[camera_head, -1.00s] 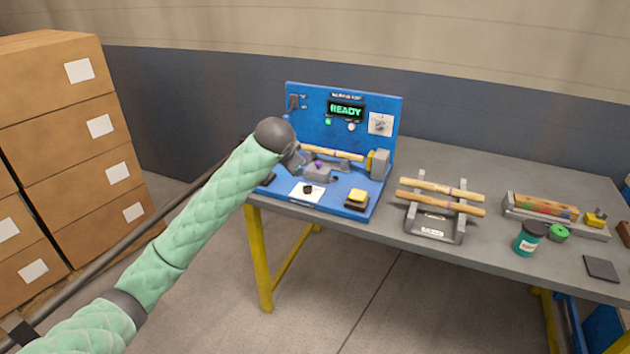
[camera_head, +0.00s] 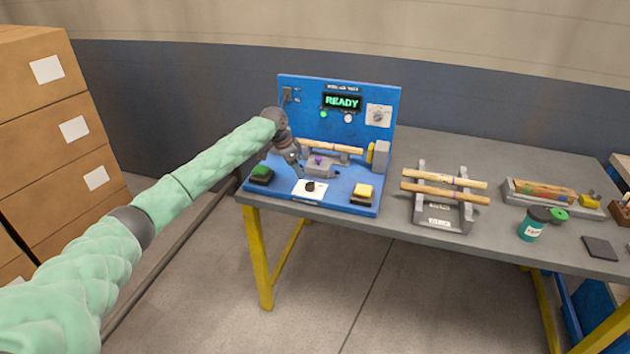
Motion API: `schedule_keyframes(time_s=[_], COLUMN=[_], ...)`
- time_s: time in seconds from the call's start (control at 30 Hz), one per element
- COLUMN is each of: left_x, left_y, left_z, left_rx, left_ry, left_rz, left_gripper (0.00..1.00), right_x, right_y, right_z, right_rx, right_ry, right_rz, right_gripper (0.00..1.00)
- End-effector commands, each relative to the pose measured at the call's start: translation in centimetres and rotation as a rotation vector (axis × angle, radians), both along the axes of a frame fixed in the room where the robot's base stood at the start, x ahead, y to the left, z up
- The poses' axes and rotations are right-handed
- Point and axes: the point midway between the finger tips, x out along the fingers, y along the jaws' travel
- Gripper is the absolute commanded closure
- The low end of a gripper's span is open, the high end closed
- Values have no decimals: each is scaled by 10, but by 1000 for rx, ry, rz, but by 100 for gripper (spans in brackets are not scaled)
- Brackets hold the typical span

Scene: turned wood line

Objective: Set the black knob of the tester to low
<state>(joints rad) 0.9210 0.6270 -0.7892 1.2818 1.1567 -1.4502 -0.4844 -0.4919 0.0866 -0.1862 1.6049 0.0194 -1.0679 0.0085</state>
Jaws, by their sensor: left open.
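The blue tester (camera_head: 312,120) stands at the left end of the table, its display reading READY. Its small black knob (camera_head: 310,186) sits on a white plate (camera_head: 299,190) at the front of the blue base. Which way the knob points is too small to tell. My left gripper (camera_head: 299,174) is open and points down, just behind and above the knob, apart from it as far as I can see. A wooden spindle (camera_head: 335,147) lies across the tester behind the gripper. My right gripper is out of view.
A green button (camera_head: 261,171) and a yellow button (camera_head: 363,190) flank the plate. A grey dial (camera_head: 378,116) is on the upright panel. A rack (camera_head: 440,215) with two spindles, a teal jar (camera_head: 532,228) and a tray (camera_head: 590,210) stand to the right. Cartons (camera_head: 40,130) are stacked left.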

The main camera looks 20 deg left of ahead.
Motion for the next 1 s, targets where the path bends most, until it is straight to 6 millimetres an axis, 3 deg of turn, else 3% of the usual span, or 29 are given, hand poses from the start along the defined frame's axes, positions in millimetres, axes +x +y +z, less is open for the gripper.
schedule_keyframes(time_s=[0.13, 0.37, 1.0], left_x=[1, 3, 16], left_y=[-11, -13, -36], left_z=[4, 2, -63], left_rx=[-44, -33, -30], left_ry=[-35, -63, -62], left_rz=[-90, -150, -150], left_gripper=[46, 46, 46], right_x=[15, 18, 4], right_y=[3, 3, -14], right_z=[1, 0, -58], right_rx=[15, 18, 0], right_ry=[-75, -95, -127], right_rz=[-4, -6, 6], right_gripper=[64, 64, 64])
